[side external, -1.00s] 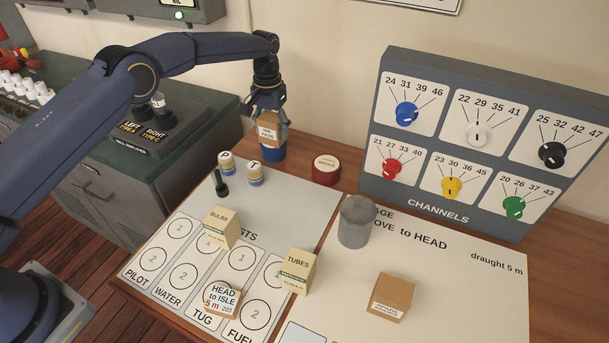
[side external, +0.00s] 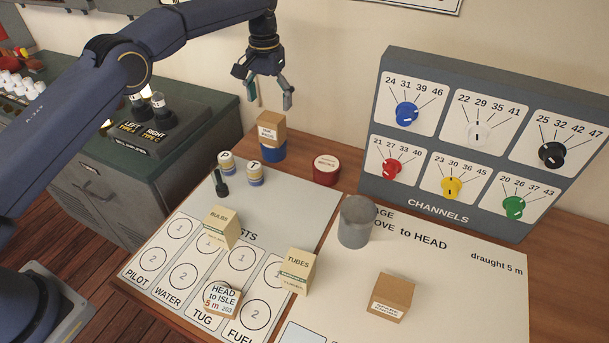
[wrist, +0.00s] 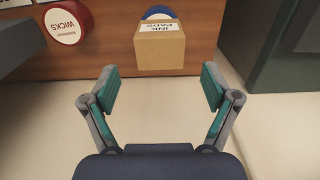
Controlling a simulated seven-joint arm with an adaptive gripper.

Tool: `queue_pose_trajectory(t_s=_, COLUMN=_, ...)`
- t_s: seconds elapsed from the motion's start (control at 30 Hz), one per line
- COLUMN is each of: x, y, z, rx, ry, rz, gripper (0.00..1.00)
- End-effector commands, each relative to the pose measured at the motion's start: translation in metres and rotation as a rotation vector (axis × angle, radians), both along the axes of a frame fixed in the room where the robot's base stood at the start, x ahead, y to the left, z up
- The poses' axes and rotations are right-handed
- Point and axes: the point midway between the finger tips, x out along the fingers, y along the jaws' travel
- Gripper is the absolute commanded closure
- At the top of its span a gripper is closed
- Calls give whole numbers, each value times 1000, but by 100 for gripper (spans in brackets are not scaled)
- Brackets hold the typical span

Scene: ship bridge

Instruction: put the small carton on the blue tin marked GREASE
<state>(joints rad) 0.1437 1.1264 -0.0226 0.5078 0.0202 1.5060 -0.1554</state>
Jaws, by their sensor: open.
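A small brown carton (side external: 271,127) with a white label sits on top of a blue tin (side external: 272,151) near the back wall. The carton's label reads INK PADS in the wrist view (wrist: 160,45). The tin's top edge shows behind the carton in the wrist view (wrist: 158,14), but its marking cannot be read. My gripper (side external: 271,106) is open and empty above the carton, apart from it. The open fingers also show in the wrist view (wrist: 160,90), with nothing between them.
A red WICKS tin (side external: 326,170) stands right of the blue tin. Two small banded jars (side external: 255,173) and a dark green peg-like object (side external: 220,184) stand in front. A grey cylinder (side external: 355,222), BULBS (side external: 221,227) and TUBES (side external: 298,270) cartons and another brown box (side external: 390,297) stand nearer.

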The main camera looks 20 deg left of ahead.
Motion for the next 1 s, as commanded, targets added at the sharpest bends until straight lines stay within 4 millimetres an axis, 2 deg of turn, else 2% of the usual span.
queue_pose_trajectory(t_s=0.03, x=1, y=0, z=11, rx=-1, ry=-4, rz=0, gripper=13)
queue_pose_trajectory(t_s=0.43, x=-1, y=1, z=44, rx=-1, ry=-7, rz=-1, gripper=13)
queue_pose_trajectory(t_s=0.57, x=-10, y=9, z=84, rx=-4, ry=-44, rz=-2, gripper=13)
queue_pose_trajectory(t_s=0.67, x=-29, y=19, z=129, rx=-8, ry=-93, rz=-4, gripper=13)
queue_pose_trajectory(t_s=0.7, x=-41, y=25, z=147, rx=-9, ry=-115, rz=-5, gripper=13)
queue_pose_trajectory(t_s=0.8, x=-79, y=37, z=184, rx=-12, ry=-170, rz=-6, gripper=13)
queue_pose_trajectory(t_s=0.9, x=-126, y=50, z=209, rx=-12, ry=-224, rz=-7, gripper=13)
queue_pose_trajectory(t_s=0.97, x=-157, y=57, z=218, rx=-13, ry=-257, rz=-6, gripper=13)
queue_pose_trajectory(t_s=1.0, x=-179, y=61, z=222, rx=-12, ry=-279, rz=-6, gripper=13)
